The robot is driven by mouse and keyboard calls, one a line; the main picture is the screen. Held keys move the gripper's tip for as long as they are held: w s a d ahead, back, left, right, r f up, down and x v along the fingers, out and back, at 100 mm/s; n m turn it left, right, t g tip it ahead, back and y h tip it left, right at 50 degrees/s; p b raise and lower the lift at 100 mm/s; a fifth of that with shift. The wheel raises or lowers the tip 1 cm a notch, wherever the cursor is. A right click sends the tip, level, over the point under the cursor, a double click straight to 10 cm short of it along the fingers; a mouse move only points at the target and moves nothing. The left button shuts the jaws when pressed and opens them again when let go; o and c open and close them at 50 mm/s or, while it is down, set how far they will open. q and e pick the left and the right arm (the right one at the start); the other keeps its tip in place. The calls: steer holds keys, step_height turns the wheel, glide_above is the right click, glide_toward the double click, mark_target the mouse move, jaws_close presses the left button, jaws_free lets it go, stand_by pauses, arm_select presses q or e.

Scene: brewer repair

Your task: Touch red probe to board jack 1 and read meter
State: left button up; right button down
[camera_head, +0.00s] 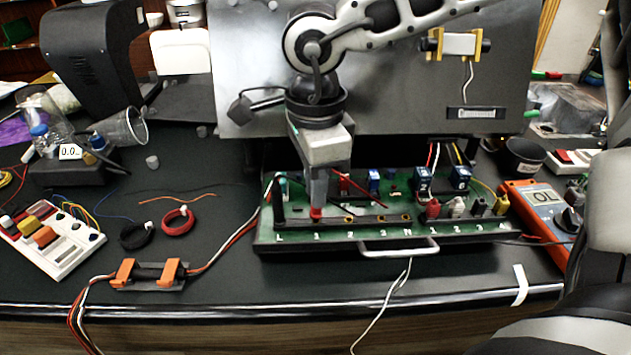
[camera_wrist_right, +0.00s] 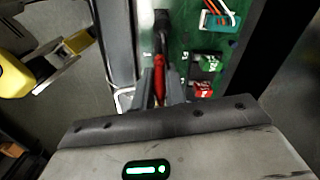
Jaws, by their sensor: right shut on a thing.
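My right gripper (camera_head: 318,196) points straight down over the left half of the green board (camera_head: 345,228). It is shut on the red probe (camera_head: 316,214), whose red part shows below the fingers, above the label 1. Whether the tip touches jack 1 cannot be told, as the gripper hides it. The red probe also shows between the fingers in the right wrist view (camera_wrist_right: 159,72). A dark upright piece (camera_head: 280,210) stands at the label L. The orange meter (camera_head: 537,203) lies right of the board; its display seems to read OL. My left gripper is not in view.
A grey panel (camera_head: 240,70) stands behind the board. A handle (camera_head: 398,250) is at the board's front. Orange clamps (camera_head: 125,270), a red wire coil (camera_head: 178,221), a black coil (camera_head: 137,235) and a white switch box (camera_head: 62,248) lie left. The table front is mostly clear.

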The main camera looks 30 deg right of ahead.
steer(key=shift+f+b, duration=0.4)
steer(key=shift+b, duration=0.35)
stand_by(0.4)
steer(key=shift+f+b, duration=0.25)
steer(key=shift+b, duration=0.2)
steer(key=shift+f+b, duration=0.2)
steer(key=shift+b, duration=0.55)
stand_by(0.6)
steer(key=shift+r, duration=0.15)
stand_by(1.7)
steer(key=c, duration=1.3)
jaws_free()
steer(key=shift+c, duration=0.2)
